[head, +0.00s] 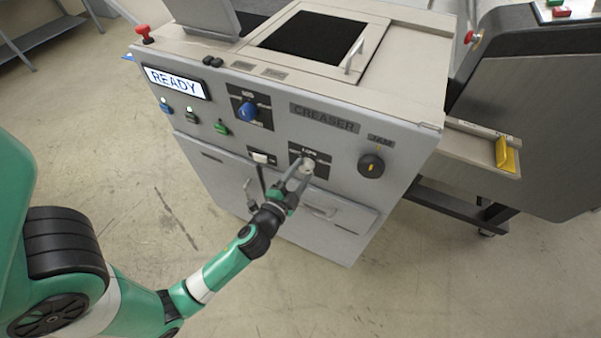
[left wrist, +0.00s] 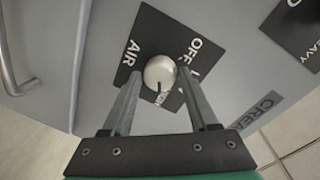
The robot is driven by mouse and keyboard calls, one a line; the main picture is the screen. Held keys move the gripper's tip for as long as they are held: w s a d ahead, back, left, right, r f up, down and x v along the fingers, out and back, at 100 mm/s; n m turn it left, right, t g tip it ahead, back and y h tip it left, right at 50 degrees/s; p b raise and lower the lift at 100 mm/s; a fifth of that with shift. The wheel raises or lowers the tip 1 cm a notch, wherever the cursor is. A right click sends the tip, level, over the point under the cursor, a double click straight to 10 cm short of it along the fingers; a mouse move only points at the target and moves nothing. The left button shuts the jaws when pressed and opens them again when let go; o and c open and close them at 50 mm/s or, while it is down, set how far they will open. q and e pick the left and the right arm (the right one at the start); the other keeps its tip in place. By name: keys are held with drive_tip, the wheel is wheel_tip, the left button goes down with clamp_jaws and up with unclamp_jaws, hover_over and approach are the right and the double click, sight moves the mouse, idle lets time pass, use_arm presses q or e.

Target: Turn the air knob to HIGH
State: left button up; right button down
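The air knob (head: 306,168) is a small pale round knob on a dark label plate on the creaser's front panel. In the left wrist view the air knob (left wrist: 160,71) sits in the middle of its plate (left wrist: 148,28), which reads AIR and OFF; the other lettering is partly hidden. A short dark mark shows on the knob's lower side in that view. My left gripper (head: 297,176) is at the knob, and its fingers (left wrist: 160,88) stand on either side of it with narrow gaps, open. Whether either finger touches the knob is unclear. My right gripper is not in view.
The creaser (head: 330,92) also carries a blue knob (head: 248,111), a black knob (head: 371,166) with a yellow mark, a white switch (head: 261,157) and a READY display (head: 176,83). Handles (head: 320,212) stick out below the air knob. A red button (head: 145,33) stands at the top left.

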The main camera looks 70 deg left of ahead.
use_arm(q)
drive_tip(key=shift+o, duration=1.3)
drive_tip(key=b+v, duration=0.2)
drive_tip(key=v, duration=0.9)
drive_tip(key=shift+s, duration=0.3)
drive_tip(key=shift+d, duration=0.15)
